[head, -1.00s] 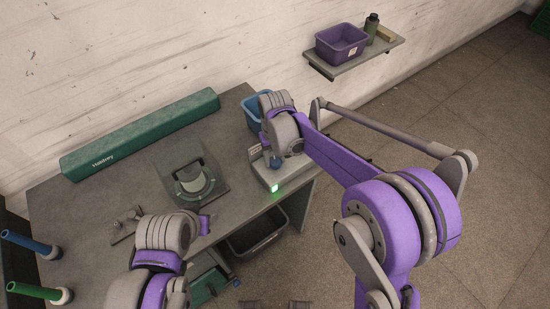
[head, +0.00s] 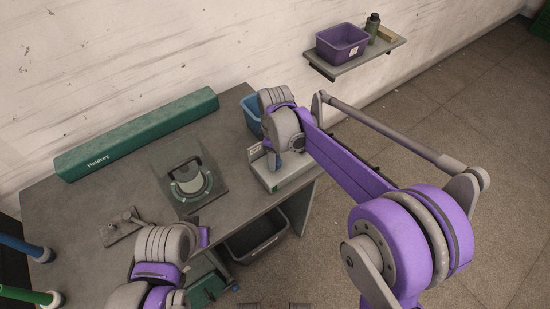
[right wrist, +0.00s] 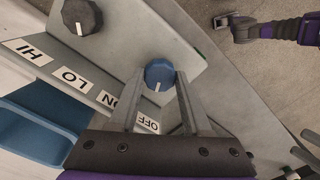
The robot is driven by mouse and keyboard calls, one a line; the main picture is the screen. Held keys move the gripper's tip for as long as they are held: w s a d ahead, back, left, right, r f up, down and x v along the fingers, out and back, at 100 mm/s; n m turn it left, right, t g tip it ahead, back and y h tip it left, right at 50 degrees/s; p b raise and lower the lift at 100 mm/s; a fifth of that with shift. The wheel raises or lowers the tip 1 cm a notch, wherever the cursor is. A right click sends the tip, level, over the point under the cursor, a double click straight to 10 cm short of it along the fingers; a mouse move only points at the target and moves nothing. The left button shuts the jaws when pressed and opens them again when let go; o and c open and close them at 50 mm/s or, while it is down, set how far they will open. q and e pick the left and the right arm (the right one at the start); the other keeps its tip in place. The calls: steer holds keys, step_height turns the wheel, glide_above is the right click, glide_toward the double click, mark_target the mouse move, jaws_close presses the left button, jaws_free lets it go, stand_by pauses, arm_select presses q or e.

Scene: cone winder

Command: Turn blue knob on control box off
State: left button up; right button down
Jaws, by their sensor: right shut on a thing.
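The control box (head: 283,176) is a light grey box at the right end of the table. Its blue knob (right wrist: 159,72) shows in the right wrist view, with its white mark pointing down toward the OFF label (right wrist: 147,123). The ON label beside it is partly hidden by a finger. My right gripper (right wrist: 157,80) is shut on the blue knob, one finger on each side. In the head view my right arm hides most of the knob area. The lamp on the box's front shows no green glow. My left arm is at lower left; its fingers do not show.
A black knob (right wrist: 82,17) with HI and LO labels sits beside the blue one. A blue bin (head: 251,112) stands behind the box. A cone device (head: 190,180) and a long green case (head: 138,135) are on the table. A dark bin (head: 257,238) is below the edge.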

steer(key=shift+n, duration=0.9)
steer(key=shift+c, duration=1.8)
jaws_free()
steer(key=shift+r, duration=0.1)
step_height(320, 180, up, 11)
